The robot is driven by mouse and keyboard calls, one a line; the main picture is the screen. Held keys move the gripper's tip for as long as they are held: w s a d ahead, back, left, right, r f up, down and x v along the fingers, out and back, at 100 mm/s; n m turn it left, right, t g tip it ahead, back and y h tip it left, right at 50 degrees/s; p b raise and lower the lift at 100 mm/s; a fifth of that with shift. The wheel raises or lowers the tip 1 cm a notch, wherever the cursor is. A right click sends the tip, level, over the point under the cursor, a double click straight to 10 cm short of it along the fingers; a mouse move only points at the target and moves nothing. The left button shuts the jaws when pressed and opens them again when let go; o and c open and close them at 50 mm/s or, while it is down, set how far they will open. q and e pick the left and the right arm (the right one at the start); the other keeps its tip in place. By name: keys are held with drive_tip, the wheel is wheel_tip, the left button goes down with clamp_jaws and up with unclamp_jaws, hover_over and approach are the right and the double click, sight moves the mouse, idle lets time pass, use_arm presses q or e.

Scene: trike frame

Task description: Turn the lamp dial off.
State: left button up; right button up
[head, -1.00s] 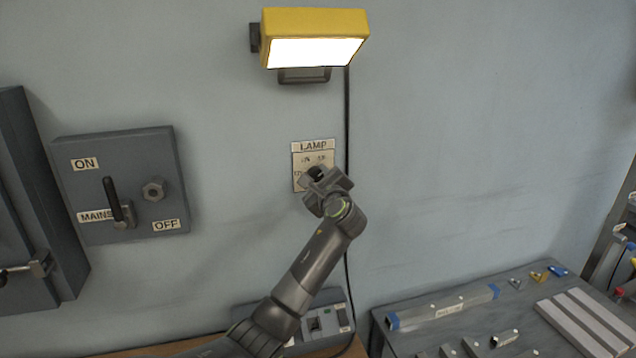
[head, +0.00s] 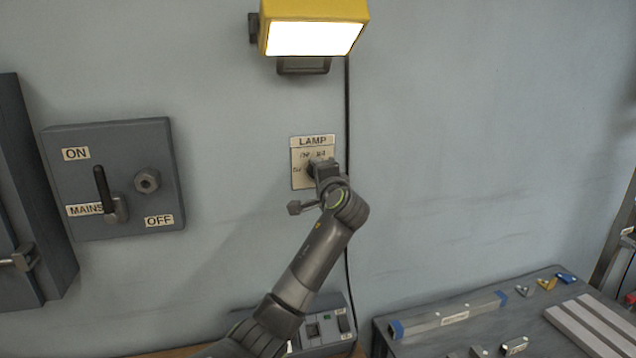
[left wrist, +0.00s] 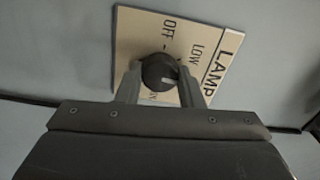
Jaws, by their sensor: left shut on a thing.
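The lamp dial is a round black knob (left wrist: 158,72) with a pale mark, on a cream plate (head: 299,175) lettered LAMP. In the left wrist view OFF and LOW are readable beside the knob; another word below it is partly covered. The mark points toward the right of that view, toward the LAMP lettering and away from OFF. My left gripper (left wrist: 160,88) has a finger on each side of the knob and is shut on it; in the head view the gripper (head: 318,172) hides much of it. The yellow lamp (head: 312,10) above is lit. My right gripper is out of view.
A grey mains box (head: 150,215) with a lever and ON and OFF labels is on the wall at left. A dark cable (head: 347,110) runs down beside the plate. A bench (head: 410,345) with metal parts stands at lower right. The wall right of the cable is clear.

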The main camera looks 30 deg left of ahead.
use_arm(q)
drive_tip(key=shift+a+f+n+b, duration=0.1)
drive_tip(key=shift+f+n+b, duration=0.05)
drive_tip(key=shift+n+b, duration=8.4)
drive_tip(key=shift+n+p, duration=0.85)
drive_tip(key=shift+n, duration=0.2)
drive_tip(key=o, duration=1)
drive_tip(key=shift+s+r, duration=0.1)
drive_tip(key=shift+r, duration=0.1)
